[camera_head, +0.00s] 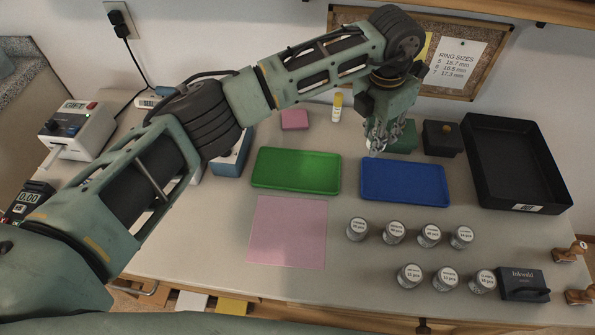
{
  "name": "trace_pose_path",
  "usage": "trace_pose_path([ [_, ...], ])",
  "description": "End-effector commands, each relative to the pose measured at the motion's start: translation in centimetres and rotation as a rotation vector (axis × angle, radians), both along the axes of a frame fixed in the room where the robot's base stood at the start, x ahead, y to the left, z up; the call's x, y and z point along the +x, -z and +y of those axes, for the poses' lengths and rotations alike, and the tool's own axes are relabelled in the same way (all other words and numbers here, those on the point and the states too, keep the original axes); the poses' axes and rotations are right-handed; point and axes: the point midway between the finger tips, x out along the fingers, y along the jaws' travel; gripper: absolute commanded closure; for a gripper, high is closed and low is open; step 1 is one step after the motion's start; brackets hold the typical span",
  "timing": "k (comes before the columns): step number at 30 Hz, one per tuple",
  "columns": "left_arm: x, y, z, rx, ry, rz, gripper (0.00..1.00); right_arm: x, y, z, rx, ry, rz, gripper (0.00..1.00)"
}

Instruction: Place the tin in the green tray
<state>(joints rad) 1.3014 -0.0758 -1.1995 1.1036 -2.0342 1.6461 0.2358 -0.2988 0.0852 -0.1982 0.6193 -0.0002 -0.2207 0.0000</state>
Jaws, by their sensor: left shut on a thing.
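The green tray (296,170) lies empty at the middle of the table. My left gripper (376,147) comes down from above, over the back left edge of the blue tray (403,182), to the right of the green tray. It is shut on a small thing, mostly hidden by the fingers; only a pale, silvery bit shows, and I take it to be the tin. Several similar round, white-lidded tins (428,235) stand in two rows at the front right. My right gripper is not in view.
A pink sheet (288,231) lies in front of the green tray. A large black tray (514,160) is at the right. A pink block (294,119) and a yellow-capped bottle (337,107) stand behind. A dark box (442,138) is right of my gripper.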

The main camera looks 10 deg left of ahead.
Motion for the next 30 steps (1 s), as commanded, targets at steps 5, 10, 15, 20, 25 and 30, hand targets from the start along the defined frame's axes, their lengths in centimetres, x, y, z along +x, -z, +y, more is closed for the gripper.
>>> trace_pose_path([
  [5,0.0,0.9,0.3,0.001,-0.071,0.002,0.99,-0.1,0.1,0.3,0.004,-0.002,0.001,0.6],
  [10,-0.4,3.0,3.9,0.001,-0.072,0.004,0.99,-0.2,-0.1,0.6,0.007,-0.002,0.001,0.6],
  [15,-0.8,5.3,7.7,0.001,-0.071,0.003,0.99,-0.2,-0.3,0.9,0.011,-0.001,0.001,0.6],
  [20,-1.0,6.7,10.1,-0.001,-0.068,0.002,0.99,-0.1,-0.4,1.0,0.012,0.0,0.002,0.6],
  [25,-1.1,7.5,10.9,-0.001,-0.066,0.001,0.99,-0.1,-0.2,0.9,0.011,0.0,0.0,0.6],
  [30,-1.2,9.9,10.9,0.0,-0.067,0.004,0.99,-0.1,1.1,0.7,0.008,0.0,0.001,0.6],
])
